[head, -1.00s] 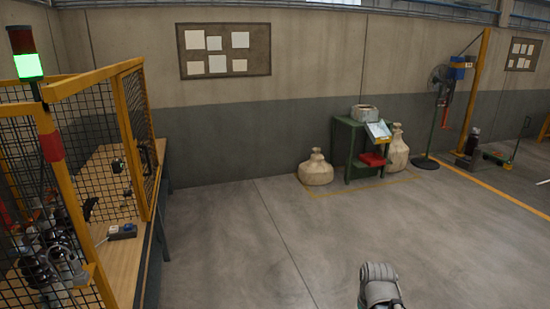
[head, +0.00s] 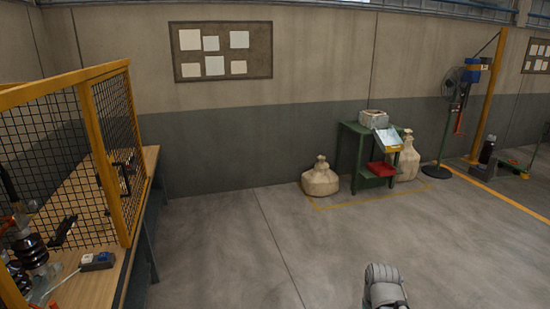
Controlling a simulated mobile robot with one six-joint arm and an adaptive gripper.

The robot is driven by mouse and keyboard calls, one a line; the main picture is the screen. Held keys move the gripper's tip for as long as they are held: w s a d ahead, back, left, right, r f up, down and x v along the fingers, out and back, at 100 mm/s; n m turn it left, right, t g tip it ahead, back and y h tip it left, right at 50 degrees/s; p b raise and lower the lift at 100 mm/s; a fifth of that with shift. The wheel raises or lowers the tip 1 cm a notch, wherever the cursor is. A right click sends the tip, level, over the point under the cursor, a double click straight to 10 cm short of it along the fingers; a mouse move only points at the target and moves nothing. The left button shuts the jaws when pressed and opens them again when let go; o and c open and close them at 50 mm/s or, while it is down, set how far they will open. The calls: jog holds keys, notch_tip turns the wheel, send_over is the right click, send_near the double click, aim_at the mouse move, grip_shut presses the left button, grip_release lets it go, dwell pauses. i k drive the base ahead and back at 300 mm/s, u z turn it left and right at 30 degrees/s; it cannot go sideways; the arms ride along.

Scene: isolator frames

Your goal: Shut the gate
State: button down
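A yellow-framed black mesh panel (head: 117,140), which looks like the gate, stands upright at the left along the caged bench. A dark handle (head: 124,180) shows on it. A yellow post (head: 100,165) stands at its near side, with more mesh fencing (head: 45,150) to the left of that post. I cannot tell from this angle whether the gate is fully shut or ajar. My gripper is not in view; only a grey part of my own arm shows at the bottom, right of centre, well apart from the gate.
The middle floor is clear.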

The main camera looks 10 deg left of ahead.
aim_at(112, 177)
jog(key=u, duration=0.05)
jog(key=i, duration=3.25)
jog(key=u, duration=2.3)
